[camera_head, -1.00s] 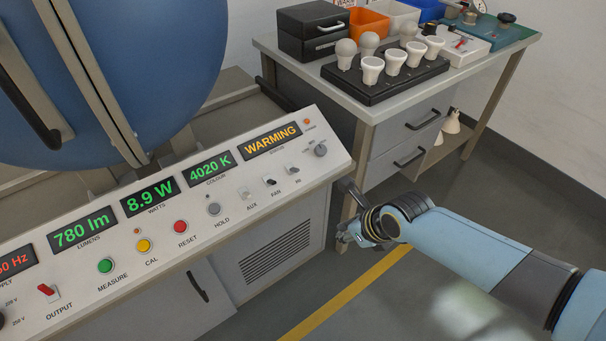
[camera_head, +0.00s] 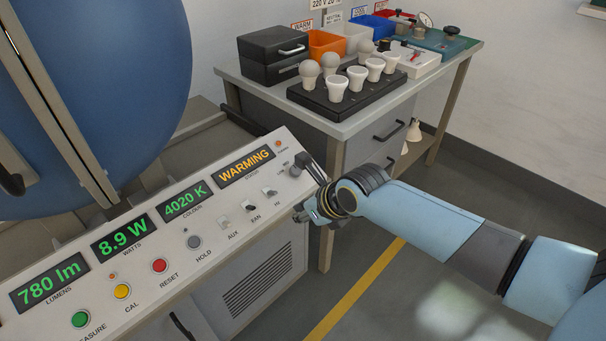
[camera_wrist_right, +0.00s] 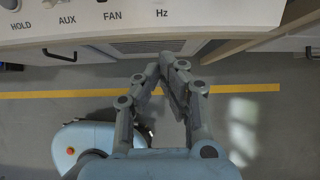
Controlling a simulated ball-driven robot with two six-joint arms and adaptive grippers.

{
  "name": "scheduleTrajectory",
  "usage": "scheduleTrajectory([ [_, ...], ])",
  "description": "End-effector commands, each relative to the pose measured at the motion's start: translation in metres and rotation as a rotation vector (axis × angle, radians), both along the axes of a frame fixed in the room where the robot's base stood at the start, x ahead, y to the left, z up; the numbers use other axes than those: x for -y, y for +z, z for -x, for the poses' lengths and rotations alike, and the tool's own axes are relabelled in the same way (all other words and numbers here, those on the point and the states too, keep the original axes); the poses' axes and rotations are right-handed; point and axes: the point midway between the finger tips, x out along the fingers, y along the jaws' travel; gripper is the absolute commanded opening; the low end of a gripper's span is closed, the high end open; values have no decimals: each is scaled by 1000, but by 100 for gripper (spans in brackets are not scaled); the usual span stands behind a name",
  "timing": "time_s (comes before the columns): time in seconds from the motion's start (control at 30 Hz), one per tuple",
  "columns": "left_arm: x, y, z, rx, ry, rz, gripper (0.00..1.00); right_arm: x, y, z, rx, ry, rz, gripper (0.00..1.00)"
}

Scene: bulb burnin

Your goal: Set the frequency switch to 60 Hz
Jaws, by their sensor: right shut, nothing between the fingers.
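The frequency switch (camera_head: 269,191), a small toggle marked Hz, sits on the sloping white console panel (camera_head: 210,262), right of the FAN and AUX toggles. Which way it points is too small to tell. In the right wrist view the Hz label (camera_wrist_right: 162,13) shows at the top, with the toggle itself out of frame. My right gripper (camera_head: 301,213) is at the panel's right front edge, a little right of the switch and apart from it. In the wrist view its fingers (camera_wrist_right: 160,66) are shut and empty, in front of the console edge. My left gripper is not in view.
A grey knob (camera_head: 295,171) is near my right wrist. Left of the toggles are the HOLD, red RESET (camera_head: 160,265) and yellow CAL (camera_head: 122,291) buttons. A large blue sphere (camera_head: 100,90) stands behind. A bench (camera_head: 352,126) with a bulb rack is at the back right.

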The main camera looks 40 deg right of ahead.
Motion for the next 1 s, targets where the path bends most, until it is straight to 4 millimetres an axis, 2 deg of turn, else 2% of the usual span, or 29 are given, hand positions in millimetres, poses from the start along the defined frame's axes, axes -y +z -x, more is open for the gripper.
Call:
scheduleTrajectory([
  [0.03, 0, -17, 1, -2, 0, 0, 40, -1, -17, -6, 0, -1, -1, 0],
  [0.1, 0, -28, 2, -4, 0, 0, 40, -1, -27, -14, -1, -1, -1, 0],
  [0.33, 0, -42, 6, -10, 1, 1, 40, -4, -61, -44, -2, -2, -2, 0],
  [0.4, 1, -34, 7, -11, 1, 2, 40, -4, -41, -51, 4, 0, 0, 0],
  [0.53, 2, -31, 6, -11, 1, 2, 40, -5, -24, -61, 11, 2, 0, 0],
  [1.0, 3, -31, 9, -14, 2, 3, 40, -5, -20, -63, 1, 0, 0, 0],
])
